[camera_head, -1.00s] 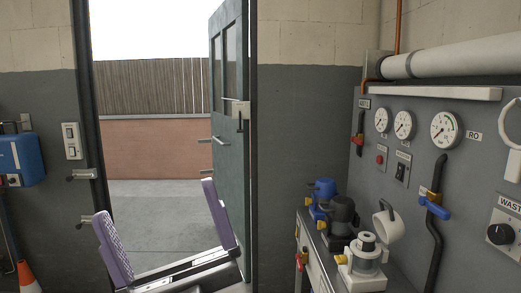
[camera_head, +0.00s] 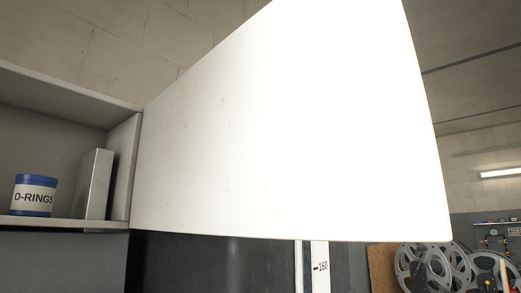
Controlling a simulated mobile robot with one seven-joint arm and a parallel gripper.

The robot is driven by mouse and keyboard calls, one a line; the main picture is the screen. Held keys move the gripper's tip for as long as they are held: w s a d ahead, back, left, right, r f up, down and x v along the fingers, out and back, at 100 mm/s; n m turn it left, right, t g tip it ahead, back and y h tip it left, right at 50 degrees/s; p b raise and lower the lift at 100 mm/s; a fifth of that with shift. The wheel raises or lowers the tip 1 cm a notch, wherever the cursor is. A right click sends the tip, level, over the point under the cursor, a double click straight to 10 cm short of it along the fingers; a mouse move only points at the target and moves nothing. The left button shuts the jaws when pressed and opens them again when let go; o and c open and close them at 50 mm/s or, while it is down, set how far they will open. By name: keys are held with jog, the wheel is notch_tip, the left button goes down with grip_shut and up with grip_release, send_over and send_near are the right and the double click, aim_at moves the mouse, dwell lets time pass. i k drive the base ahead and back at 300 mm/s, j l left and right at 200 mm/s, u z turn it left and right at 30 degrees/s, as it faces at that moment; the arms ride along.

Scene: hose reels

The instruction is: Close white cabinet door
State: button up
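The white cabinet door (camera_head: 270,130) stands wide open and fills the middle of the view, large and close. Its left edge meets the right side of the open cabinet (camera_head: 124,165), and its free edge is on the right. No handle shows on the face in view. Inside the cabinet, a blue and white O-RINGS tub (camera_head: 34,196) and a grey upright box (camera_head: 95,185) stand on the shelf. My gripper is not in view.
Below the door is a dark surface with a white strip (camera_head: 319,266) marked 160. At the lower right, further back, are several grey hose reels (camera_head: 425,265) and a brown board (camera_head: 382,268).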

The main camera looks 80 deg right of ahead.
aim_at(311, 120)
jog(key=k+l+z, duration=0.6)
jog(key=l+z, duration=0.15)
jog(key=z, duration=0.15)
jog(key=k+j, duration=0.1)
jog(key=j, duration=0.45)
jog(key=j+z, duration=0.1)
jog(key=j, duration=0.5)
jog(key=k+j, duration=0.15)
jog(key=j, duration=0.4)
jog(key=k+j, duration=0.1)
jog(key=j, duration=0.5)
jog(key=z, duration=0.05)
